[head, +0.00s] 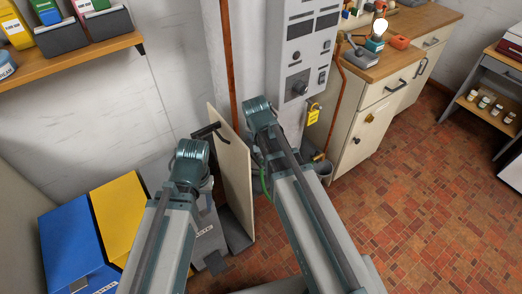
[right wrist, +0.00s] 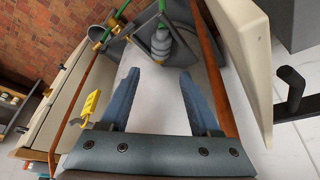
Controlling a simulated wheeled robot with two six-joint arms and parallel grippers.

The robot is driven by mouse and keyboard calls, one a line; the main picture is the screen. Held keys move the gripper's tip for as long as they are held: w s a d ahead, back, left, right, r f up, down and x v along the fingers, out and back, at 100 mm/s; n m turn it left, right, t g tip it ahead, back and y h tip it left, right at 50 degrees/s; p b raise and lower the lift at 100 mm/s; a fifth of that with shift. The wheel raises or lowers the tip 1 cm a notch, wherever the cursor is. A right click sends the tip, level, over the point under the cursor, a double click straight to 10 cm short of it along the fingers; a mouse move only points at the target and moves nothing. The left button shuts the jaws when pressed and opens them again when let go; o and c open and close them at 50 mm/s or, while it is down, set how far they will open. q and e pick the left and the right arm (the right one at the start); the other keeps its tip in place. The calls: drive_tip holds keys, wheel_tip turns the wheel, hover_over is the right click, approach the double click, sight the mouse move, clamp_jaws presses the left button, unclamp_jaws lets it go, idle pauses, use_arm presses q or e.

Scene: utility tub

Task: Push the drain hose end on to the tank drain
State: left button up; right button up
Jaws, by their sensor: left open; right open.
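In the right wrist view, my right gripper (right wrist: 158,76) is open, its blue fingers apart with nothing between them. Just beyond the fingertips is a grey-green stepped fitting (right wrist: 161,43) with green hose (right wrist: 162,8) at it, apparently the drain hose end. It is apart from the fingers. A brass fitting (right wrist: 97,33) with green hose stands left of it; I cannot tell whether it is the tank drain. In the head view, a bit of green hose (head: 266,183) shows beside my right arm, which hides the right gripper. My left gripper (head: 215,262) seems to hang low, mostly unclear.
Copper pipes (head: 227,55) run down by the grey control cabinet (head: 299,60). A yellow tag (head: 313,114) hangs there. Blue (head: 70,238) and yellow boxes are at left. Floor at right is clear.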

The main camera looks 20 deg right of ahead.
drive_tip(key=b+x, duration=0.7)
drive_tip(key=x, duration=0.1)
drive_tip(key=shift+f, duration=0.25)
drive_tip(key=shift+b, duration=0.3)
drive_tip(key=b+x, duration=0.5)
drive_tip(key=shift+w+a+f, duration=0.1)
drive_tip(key=shift+f, duration=0.05)
clamp_jaws()
